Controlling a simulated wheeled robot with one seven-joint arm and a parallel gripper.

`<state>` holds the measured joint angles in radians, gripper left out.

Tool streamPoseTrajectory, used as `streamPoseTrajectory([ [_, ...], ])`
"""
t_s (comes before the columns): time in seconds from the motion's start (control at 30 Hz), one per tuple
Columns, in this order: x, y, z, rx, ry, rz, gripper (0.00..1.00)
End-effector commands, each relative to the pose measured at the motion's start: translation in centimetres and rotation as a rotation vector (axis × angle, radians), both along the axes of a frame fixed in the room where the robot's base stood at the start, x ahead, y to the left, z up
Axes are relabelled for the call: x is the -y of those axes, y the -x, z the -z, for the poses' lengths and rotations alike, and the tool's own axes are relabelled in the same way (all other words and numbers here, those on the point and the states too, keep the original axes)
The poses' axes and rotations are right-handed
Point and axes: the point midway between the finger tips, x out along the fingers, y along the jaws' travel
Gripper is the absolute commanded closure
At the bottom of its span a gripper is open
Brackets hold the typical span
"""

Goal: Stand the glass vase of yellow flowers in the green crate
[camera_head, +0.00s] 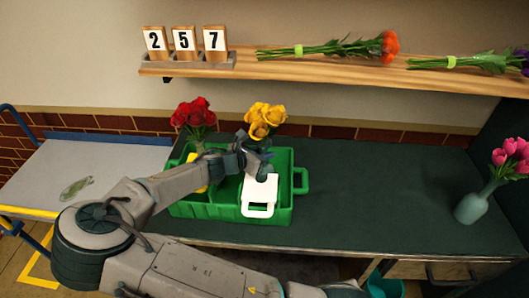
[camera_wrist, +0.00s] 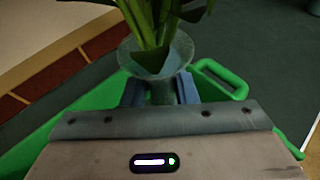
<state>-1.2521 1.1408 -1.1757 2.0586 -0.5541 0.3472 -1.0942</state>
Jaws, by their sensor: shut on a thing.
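The yellow flowers (camera_head: 265,118) stand upright above the back of the green crate (camera_head: 228,211). In the wrist view, their green stems (camera_wrist: 155,22) rise from the flared glass vase (camera_wrist: 172,57). My gripper (camera_wrist: 159,92) is shut on the vase's neck, just below the rim. In the head view, my gripper (camera_head: 258,160) is over the crate and covers most of the vase. The vase's base is hidden in both views, so I cannot tell whether it touches the crate floor. The crate also shows in the wrist view (camera_wrist: 222,76).
Red flowers (camera_head: 195,113) stand at the crate's back left. A white piece (camera_head: 260,190) is at its front. Pink flowers in a teal vase (camera_head: 472,208) stand far right. The dark counter (camera_head: 370,190) between is clear. A wooden shelf (camera_head: 330,70) with bouquets runs behind.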

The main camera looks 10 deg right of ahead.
Motion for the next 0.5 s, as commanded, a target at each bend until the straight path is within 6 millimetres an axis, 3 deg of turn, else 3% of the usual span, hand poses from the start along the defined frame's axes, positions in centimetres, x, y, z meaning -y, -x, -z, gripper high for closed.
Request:
streamPoseTrajectory([
  [0.27, 0.05, -0.03, -0.14, 0.002, 0.001, 0.001, 1.0],
  [0.3, 0.05, -0.03, -0.15, 0.002, 0.001, 0.001, 0.71],
  [0.37, 0.04, -0.03, -0.14, 0.002, 0.001, 0.001, 0.54],
  [0.4, 0.05, -0.03, -0.13, 0.002, 0.001, 0.001, 0.48],
  [0.5, 0.02, -0.02, -0.1, 0.001, 0.001, 0.0, 0.48],
])
